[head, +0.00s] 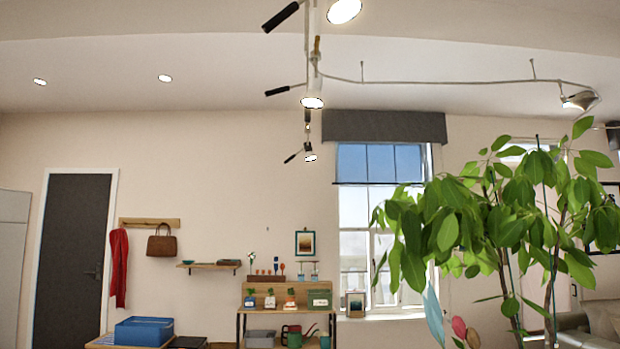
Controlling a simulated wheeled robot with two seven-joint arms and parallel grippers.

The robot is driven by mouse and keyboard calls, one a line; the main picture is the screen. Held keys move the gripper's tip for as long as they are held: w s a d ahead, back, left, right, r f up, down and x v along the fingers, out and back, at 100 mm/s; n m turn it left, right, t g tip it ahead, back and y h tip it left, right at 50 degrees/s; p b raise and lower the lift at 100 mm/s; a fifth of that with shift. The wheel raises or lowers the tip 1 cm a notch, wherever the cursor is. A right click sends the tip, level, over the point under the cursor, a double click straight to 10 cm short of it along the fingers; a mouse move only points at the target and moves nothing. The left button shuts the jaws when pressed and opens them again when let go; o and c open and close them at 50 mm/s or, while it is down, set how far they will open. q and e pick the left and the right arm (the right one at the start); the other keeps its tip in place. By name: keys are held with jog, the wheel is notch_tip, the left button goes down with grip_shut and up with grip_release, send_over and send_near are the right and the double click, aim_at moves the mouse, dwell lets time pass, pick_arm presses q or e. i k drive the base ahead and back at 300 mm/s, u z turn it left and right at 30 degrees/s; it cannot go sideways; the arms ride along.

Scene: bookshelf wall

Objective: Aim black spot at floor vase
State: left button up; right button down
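Several lit spots hang from the ceiling track, with black handle-like rods beside them. The nearest black rod (281,16) is at the top, left of a bright lamp face (345,10). A second rod (277,91) and a third, smaller one (292,158) are farther along. A silver spot (580,99) hangs at the curved rail's right end. A dark piece (613,136) is cut off at the right edge; I cannot tell whether it is a spot. I see no floor vase; the lower right is cut off by the frame and covered by leaves. Neither gripper is in view.
A leafy plant (500,215) fills the right foreground, before the window (368,215). A wooden shelf bench (258,297) with pots and a watering can stands at the back wall. A blue box (144,331) is lower left, near a dark door (72,260).

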aim_at(309, 155)
jog(key=u, duration=0.2)
jog(key=i, duration=1.65)
jog(key=z, duration=0.35)
jog(key=i, duration=1.3)
jog(key=z, duration=0.4)
